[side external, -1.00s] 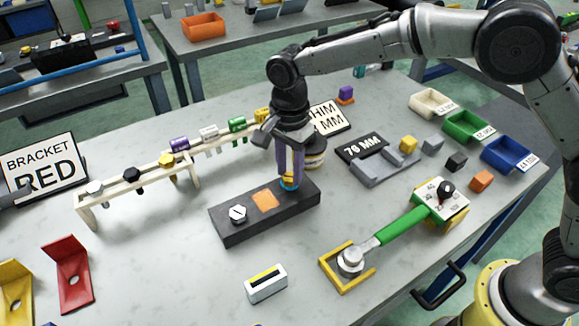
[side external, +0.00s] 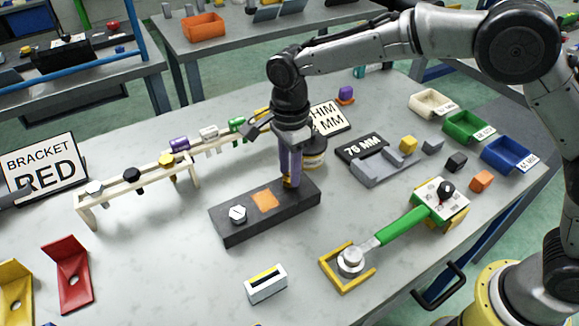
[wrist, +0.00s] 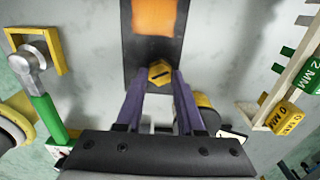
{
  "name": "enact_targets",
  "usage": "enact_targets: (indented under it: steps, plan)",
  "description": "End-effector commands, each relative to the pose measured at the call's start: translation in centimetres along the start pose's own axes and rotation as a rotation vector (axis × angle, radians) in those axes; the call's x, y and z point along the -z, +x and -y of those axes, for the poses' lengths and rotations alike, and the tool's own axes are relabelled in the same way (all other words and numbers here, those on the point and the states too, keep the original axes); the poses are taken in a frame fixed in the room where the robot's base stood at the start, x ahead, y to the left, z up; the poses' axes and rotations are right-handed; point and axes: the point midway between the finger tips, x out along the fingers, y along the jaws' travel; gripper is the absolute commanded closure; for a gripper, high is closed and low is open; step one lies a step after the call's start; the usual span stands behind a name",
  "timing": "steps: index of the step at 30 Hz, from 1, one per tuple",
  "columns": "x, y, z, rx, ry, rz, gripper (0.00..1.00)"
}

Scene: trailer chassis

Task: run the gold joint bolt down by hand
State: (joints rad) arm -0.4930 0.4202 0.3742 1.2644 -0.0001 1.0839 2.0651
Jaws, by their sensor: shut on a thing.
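The gold joint bolt (wrist: 160,72) stands at one end of the dark block (side external: 232,232); its hex head shows between my fingertips in the wrist view. My gripper (side external: 290,183) points down over the right end of the block and is shut on the bolt head. The gripper also shows in the wrist view (wrist: 161,82), its purple fingers on either side of the head. In the side view my fingers mostly hide the bolt. The block carries an orange square patch (side external: 264,200) in its middle and a silver bolt (side external: 238,214) at its left end.
A rack (side external: 130,184) with several coloured bolts stands behind and left. A green-handled wrench (side external: 402,226) lies right of the block, its head by a yellow bracket (side external: 345,285). A white gauge box (side external: 266,283) sits in front. A round stack (side external: 314,152) stands close behind my gripper.

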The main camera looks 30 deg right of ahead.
Motion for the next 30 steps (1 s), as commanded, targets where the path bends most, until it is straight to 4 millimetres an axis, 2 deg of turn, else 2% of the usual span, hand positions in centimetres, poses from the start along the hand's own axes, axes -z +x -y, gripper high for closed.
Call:
enact_targets:
  steps: [1,4,5,9,21,26,30]
  plan:
    - [-0.1,-0.7,0.3,0.016,0.000,0.007,1.00]
    - [-0.1,-0.7,0.3,0.015,0.000,0.007,1.00]
    - [-0.1,-0.7,0.3,0.015,0.000,0.007,0.59]
    - [-0.1,-0.5,0.2,0.011,-0.001,0.005,0.34]
    - [-0.1,-0.7,0.1,0.005,-0.001,0.003,0.32]
    - [-0.1,-2.8,0.1,0.006,-0.001,0.003,0.32]
    - [-0.1,-5.9,0.1,0.009,-0.001,0.004,0.32]
